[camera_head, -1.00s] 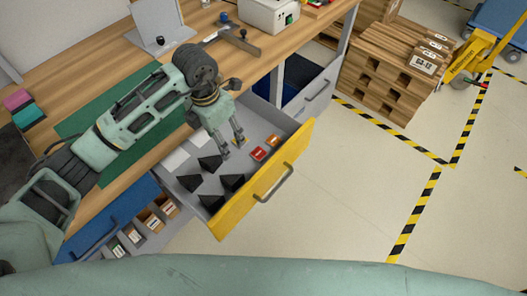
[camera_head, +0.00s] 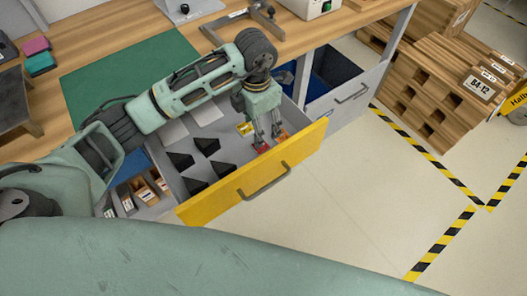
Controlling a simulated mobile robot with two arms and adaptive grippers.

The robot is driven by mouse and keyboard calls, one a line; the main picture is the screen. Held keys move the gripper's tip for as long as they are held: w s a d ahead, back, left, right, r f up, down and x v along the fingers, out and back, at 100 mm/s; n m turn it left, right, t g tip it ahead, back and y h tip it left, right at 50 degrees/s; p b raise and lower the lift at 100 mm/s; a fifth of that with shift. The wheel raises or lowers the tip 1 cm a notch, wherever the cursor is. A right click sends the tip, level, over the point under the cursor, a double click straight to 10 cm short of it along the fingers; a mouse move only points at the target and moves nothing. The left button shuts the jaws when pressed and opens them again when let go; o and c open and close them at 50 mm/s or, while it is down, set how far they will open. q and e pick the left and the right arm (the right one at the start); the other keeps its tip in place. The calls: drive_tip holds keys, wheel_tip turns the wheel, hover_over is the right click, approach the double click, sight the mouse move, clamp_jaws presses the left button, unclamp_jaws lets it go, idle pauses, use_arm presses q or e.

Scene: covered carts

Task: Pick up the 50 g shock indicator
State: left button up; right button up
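Small labelled pieces that look like shock indicators lie at the right end of the open yellow-fronted drawer (camera_head: 252,172): a yellow one (camera_head: 244,129), a red one (camera_head: 262,148) and an orange one (camera_head: 283,134). Their print is too small to read, so I cannot tell which is the 50 g one. My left gripper (camera_head: 268,138) points down into the drawer over the red and orange pieces and partly covers them. Its two fingers are apart, and nothing shows held between them. I cannot tell whether the fingertips touch a piece. My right gripper is not in view.
Black wedge-shaped pieces (camera_head: 206,146) and pale flat sheets stand or lie in the drawer's left part. The wooden bench (camera_head: 125,25) with a green mat (camera_head: 130,78) is above it. Wooden pallets (camera_head: 440,95) stand at the right; the floor in front is clear.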

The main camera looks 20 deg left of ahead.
sight(266, 147)
use_arm(q)
wheel_tip(266, 147, down, 2)
drive_tip(key=shift+d+f+b, duration=0.1)
drive_tip(key=shift+b, duration=0.5)
drive_tip(key=shift+f, duration=0.6)
drive_tip(key=f, duration=0.2)
drive_tip(key=f+p, duration=0.1)
drive_tip(key=f, duration=0.3)
drive_tip(key=shift+w+d+f, duration=0.2)
drive_tip(key=shift+w+f, duration=0.05)
drive_tip(key=shift+w, duration=0.15)
drive_tip(key=c, duration=0.9)
